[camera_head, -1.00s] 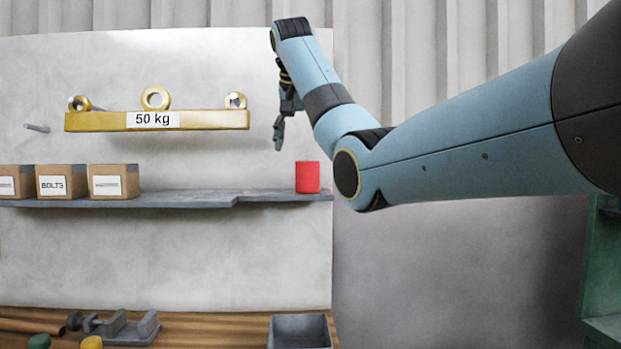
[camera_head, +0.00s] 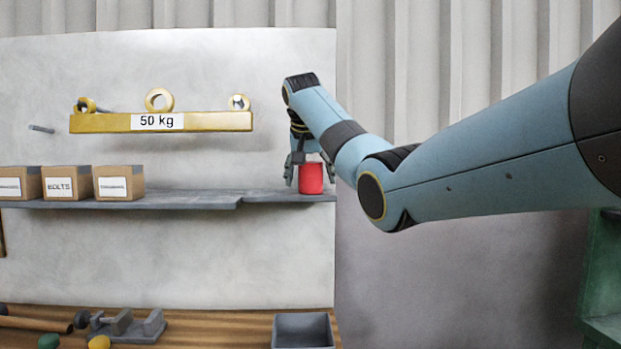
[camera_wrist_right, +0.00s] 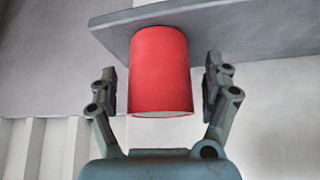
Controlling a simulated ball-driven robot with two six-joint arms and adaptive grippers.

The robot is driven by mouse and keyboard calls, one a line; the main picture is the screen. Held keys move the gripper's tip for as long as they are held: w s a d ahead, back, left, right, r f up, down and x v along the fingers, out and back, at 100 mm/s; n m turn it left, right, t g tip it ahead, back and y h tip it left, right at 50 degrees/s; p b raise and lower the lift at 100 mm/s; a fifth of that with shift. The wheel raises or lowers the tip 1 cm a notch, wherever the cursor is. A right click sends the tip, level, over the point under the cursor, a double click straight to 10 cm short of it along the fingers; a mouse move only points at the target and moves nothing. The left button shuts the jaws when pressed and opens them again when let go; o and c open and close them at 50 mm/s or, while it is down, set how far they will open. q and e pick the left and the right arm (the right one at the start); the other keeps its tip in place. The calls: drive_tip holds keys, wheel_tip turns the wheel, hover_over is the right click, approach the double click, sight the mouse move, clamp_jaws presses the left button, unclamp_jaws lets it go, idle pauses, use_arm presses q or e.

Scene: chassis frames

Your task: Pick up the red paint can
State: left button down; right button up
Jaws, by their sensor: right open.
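The red paint can (camera_head: 311,179) stands upright at the right end of the grey wall shelf. My right gripper (camera_head: 308,172) has come down at the can, with one finger showing just left of it. In the right wrist view the can (camera_wrist_right: 160,72) lies between the two open fingers of my right gripper (camera_wrist_right: 163,88). A gap shows on each side of the can, so neither finger appears to touch it. My left gripper does not show in any view.
The grey shelf (camera_head: 190,200) also carries several cardboard boxes (camera_head: 68,182) at its left. A yellow bar marked 50 kg (camera_head: 215,122) is on the wall above. Below, a grey bin (camera_head: 303,331) and clamp-like tools (camera_head: 120,326) sit on a wooden bench.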

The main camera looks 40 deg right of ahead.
drive_tip(key=c, duration=1.4)
drive_tip(key=shift+r, duration=0.1)
drive_tip(key=shift+c, duration=0.2)
